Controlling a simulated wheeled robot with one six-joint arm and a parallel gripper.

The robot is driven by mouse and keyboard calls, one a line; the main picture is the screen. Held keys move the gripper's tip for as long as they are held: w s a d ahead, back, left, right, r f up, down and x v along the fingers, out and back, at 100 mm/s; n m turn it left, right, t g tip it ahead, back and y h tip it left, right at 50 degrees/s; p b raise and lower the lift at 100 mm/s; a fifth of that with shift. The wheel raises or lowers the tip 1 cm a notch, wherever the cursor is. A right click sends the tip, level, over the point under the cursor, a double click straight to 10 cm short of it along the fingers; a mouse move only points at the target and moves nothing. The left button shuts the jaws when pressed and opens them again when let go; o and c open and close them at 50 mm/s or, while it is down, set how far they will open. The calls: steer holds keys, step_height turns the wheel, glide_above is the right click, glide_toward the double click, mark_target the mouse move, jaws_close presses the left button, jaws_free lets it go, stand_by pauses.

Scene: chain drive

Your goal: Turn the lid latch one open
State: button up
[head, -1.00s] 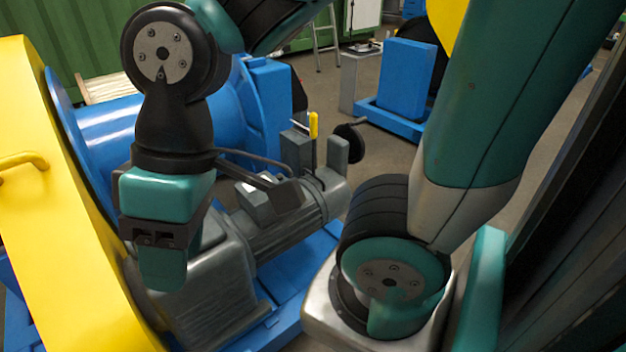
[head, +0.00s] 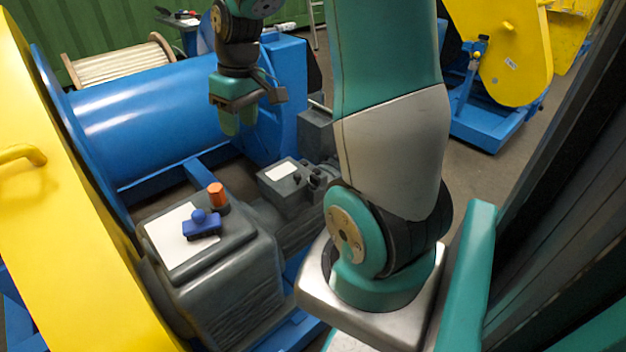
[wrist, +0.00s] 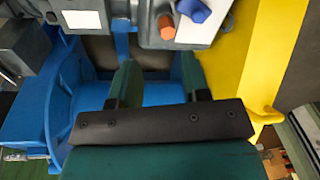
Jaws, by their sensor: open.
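I cannot pick out lid latch one with certainty in either view. My gripper (head: 238,122) is open and empty, its fingers pointing down in front of the blue drum in the head view. In the wrist view my two green fingers (wrist: 158,78) stand apart with blue machinery beyond them. A yellow guard (head: 70,215) with a yellow handle (head: 22,153) fills the left of the head view. The grey gearbox (head: 225,275) stands beside it, apart from my gripper. My arm hides part of the motor side.
A blue piece with a knob (head: 202,226) and an orange cap (head: 217,195) are on the gearbox top. The blue drum (head: 150,130) lies behind. A second yellow guard (head: 505,55) on a blue base stands at the right, with grey floor before it.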

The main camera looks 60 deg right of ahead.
steer(key=s+d+f+m, duration=0.25)
steer(key=d+f, duration=0.25)
steer(key=d, duration=0.8)
steer(key=m+g+h+b, duration=0.1)
glide_toward(315, 176)
step_height(315, 176, down, 8)
steer(key=b, duration=0.3)
steer(key=shift+f+b, duration=0.15)
steer(key=shift+b, duration=0.15)
steer(key=shift+f, duration=0.5)
jaws_close()
